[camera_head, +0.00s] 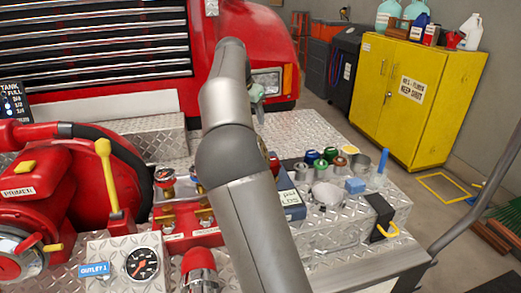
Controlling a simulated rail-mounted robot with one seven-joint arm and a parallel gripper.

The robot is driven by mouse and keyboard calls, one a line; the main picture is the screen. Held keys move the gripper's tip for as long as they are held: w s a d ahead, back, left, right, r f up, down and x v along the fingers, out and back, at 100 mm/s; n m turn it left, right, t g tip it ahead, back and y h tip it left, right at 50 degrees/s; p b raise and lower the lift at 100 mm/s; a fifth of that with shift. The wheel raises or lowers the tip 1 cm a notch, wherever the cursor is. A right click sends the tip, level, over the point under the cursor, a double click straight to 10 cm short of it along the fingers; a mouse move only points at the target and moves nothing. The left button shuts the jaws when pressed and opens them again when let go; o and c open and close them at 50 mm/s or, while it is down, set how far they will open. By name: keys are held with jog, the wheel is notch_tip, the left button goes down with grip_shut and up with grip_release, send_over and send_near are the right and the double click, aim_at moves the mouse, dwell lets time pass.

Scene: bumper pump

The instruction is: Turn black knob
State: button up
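My grey arm crosses the middle of the view from the bottom edge up to a bend in front of the red truck. My gripper is not clearly visible; the arm hides the area beyond it. A small grey-green part shows just right of the upper arm, and I cannot tell what it is. I cannot make out a black knob with certainty. Left of the arm, a valve with a red and dark top (165,176) stands by the red manifold (192,238). My arm covers part of that manifold.
A red pump (42,195) with a yellow lever (107,170) stands left, above a pressure gauge (142,263). Several coloured caps and a blue block (355,186) sit on the diamond-plate bumper (300,132) at right. A yellow cabinet (412,95) stands behind; floor before it is open.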

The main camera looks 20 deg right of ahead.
jog(key=x, duration=1.7)
jog(key=c, duration=1)
